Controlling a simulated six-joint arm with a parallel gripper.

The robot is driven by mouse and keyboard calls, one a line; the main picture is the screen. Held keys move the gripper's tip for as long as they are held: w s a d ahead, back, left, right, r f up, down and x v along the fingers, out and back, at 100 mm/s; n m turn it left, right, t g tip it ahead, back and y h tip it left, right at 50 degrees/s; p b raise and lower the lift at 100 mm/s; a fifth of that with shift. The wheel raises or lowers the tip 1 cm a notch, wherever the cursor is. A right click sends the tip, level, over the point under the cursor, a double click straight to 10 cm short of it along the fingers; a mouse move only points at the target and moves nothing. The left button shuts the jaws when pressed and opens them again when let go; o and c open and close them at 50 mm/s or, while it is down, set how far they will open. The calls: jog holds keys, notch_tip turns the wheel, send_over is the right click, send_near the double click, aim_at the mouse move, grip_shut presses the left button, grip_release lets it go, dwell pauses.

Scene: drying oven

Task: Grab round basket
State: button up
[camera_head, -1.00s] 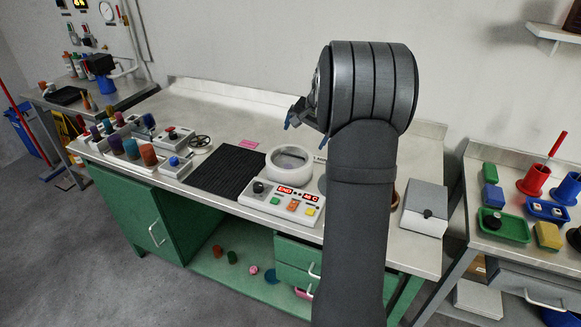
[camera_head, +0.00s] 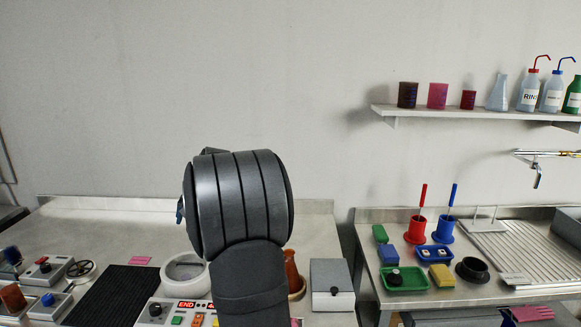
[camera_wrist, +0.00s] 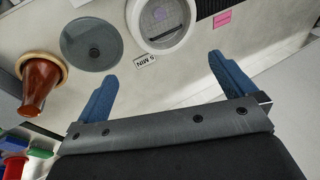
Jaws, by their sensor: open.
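A white round-walled vessel (camera_head: 187,272) stands behind the control panel on the left bench, partly hidden by my arm. In the wrist view the white vessel (camera_wrist: 163,22) is open at the top, with a round grey inside that could be the round basket; I cannot tell for sure. A flat grey disc with a dark knob (camera_wrist: 90,45) lies beside it. My gripper (camera_wrist: 162,72) has two blue fingers spread wide with nothing between them, above the bench and apart from the vessel. In the head view my arm hides nearly all of the gripper.
The control panel (camera_head: 184,312) shows "END". A brown cone-shaped piece (camera_wrist: 42,83) stands near the disc, and a "5 MIN" label (camera_wrist: 146,61) lies nearby. A black ridged mat (camera_head: 112,296) and a grey box (camera_head: 332,284) flank the vessel.

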jog(key=shift+c, duration=0.2)
jog(key=c, duration=1.8)
jog(key=shift+o, duration=0.2)
jog(key=n+g+h, duration=0.2)
jog(key=n+h, duration=0.2)
jog(key=n, duration=1.4)
send_over(189, 263)
notch_tip(189, 263, down, 4)
notch_tip(189, 263, down, 17)
jog(key=shift+w+r, duration=0.1)
